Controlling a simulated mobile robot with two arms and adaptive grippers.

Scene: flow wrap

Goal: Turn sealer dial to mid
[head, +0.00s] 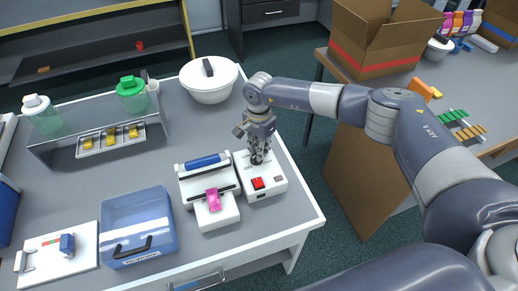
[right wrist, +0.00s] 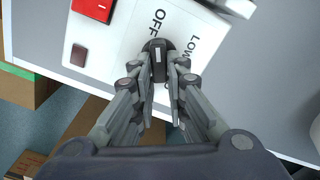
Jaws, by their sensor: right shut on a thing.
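The dial (right wrist: 158,46) is a dark knob with a pale line on it, on a white control box (head: 269,189). In the right wrist view the labels OFF and LOW show beside the knob, and its pale line runs roughly up and down the picture. Any mid mark is hidden or out of view. My right gripper (head: 256,159) comes down on the box from above; in the right wrist view its fingers (right wrist: 159,72) are shut on the dial. A red switch (head: 258,183) sits on the same box. My left gripper is not in view.
A white sealer with a blue bar (head: 206,161) and a pink packet (head: 213,199) stands just left of the box. A blue bin (head: 138,222) is further left. A white lidded pot (head: 209,90) stands behind. The table edge is close on the right.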

